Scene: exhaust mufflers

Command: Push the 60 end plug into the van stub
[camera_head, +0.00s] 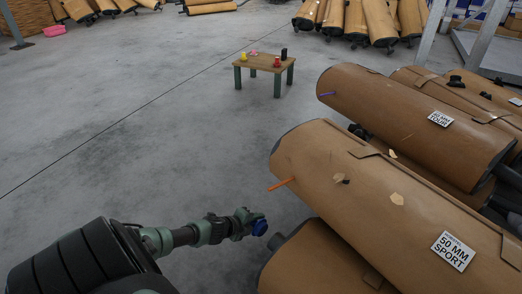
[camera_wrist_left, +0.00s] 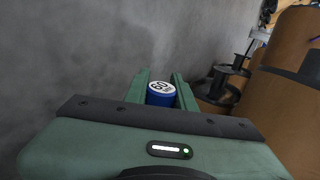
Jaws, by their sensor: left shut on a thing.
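My left gripper (camera_head: 247,222) reaches in low from the left, in front of the wrapped mufflers. Its two green fingers (camera_wrist_left: 160,90) are shut on a blue end plug (camera_wrist_left: 160,97), whose pale top face reads 60 in the left wrist view. The blue plug (camera_head: 259,227) also shows at the gripper's tip in the head view, held clear of the floor. A dark pipe end (camera_head: 277,241) sticks out of the lower muffler just right of the plug, apart from it. I cannot tell which stub is the van's. My right gripper is out of view.
A muffler labelled 50 MM SPORT (camera_head: 390,190) lies above the lower one, with an orange rod (camera_head: 281,183) sticking out. Another with a purple rod (camera_head: 327,94) lies behind. A small table (camera_head: 262,62) holds several coloured pieces.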

